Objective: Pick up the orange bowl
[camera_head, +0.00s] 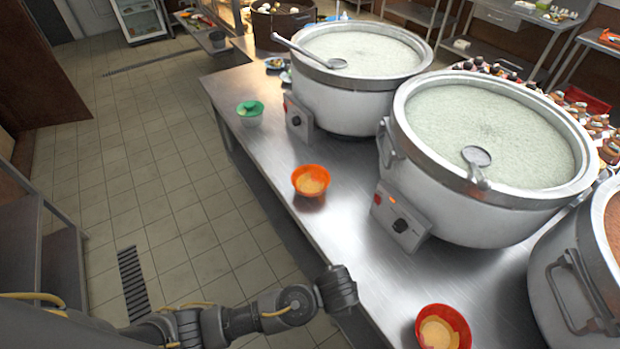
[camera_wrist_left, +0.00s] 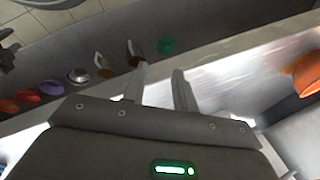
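The orange bowl (camera_head: 311,181) sits upright on the steel table, with yellowish food in it, in front of the two large pots. A redder bowl (camera_head: 443,328) with similar food stands nearer, at the bottom of the head view. My left gripper (camera_head: 337,290) is at the table's front edge, nearer than the orange bowl and left of the red one, touching neither. In the left wrist view its two fingers (camera_wrist_left: 158,84) are apart with nothing between them. An orange-coloured bowl (camera_wrist_left: 306,75) is cut off at that view's right edge; I cannot tell which one. My right gripper is out of view.
Two large congee pots (camera_head: 490,130) (camera_head: 360,60) stand behind the bowls, each with a ladle. A third pot (camera_head: 575,280) is at the right. Several bowls (camera_wrist_left: 50,88) line a lower shelf.

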